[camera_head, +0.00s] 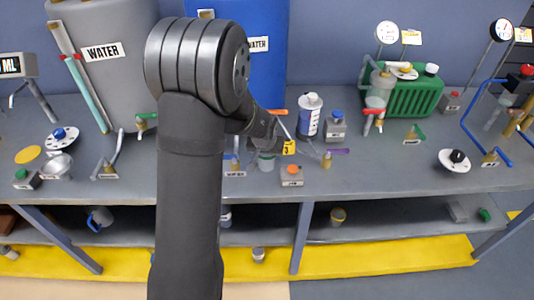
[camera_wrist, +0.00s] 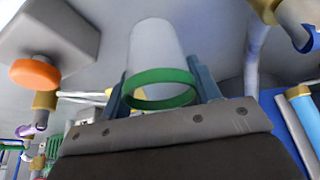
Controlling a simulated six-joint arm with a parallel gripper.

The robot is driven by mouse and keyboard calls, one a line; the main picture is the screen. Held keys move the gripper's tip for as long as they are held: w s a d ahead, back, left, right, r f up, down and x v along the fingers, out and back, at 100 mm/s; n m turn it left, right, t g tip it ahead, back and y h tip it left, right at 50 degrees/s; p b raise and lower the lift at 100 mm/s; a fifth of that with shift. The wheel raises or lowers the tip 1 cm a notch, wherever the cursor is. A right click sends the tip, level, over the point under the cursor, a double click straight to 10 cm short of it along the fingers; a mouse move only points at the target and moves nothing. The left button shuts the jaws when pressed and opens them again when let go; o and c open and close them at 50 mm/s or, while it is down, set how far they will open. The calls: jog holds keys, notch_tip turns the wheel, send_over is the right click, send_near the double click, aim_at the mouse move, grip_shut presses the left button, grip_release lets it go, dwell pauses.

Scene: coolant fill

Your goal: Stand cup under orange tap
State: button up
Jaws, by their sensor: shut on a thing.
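My gripper (camera_wrist: 160,95) is shut on a pale cup with a green rim (camera_wrist: 157,55); a finger lies on each side. The cup's rim faces the wrist camera. In the head view the cup (camera_head: 266,163) shows just below my wrist, close to the bench top; I cannot tell whether it touches it. An orange tap handle (camera_head: 277,112) shows just above and right of the cup, beside my wrist. Its body and spout are mostly hidden by my arm, so I cannot tell if the cup is beneath it.
A grey box with an orange knob (camera_head: 292,172) stands right of the cup; its knob (camera_wrist: 35,75) shows in the wrist view. A purple-handled tap (camera_head: 327,159) is farther right. A blue tank (camera_head: 265,65) is at the back.

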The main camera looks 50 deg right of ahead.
jog(key=shift+f, duration=0.15)
jog(key=o, duration=1)
jog(key=shift+s+a+r, duration=0.1)
jog(key=shift+r, duration=0.5)
jog(key=v, duration=1.1)
jog(key=shift+s, duration=0.1)
jog(key=x, duration=1.2)
jog(key=shift+r, duration=1)
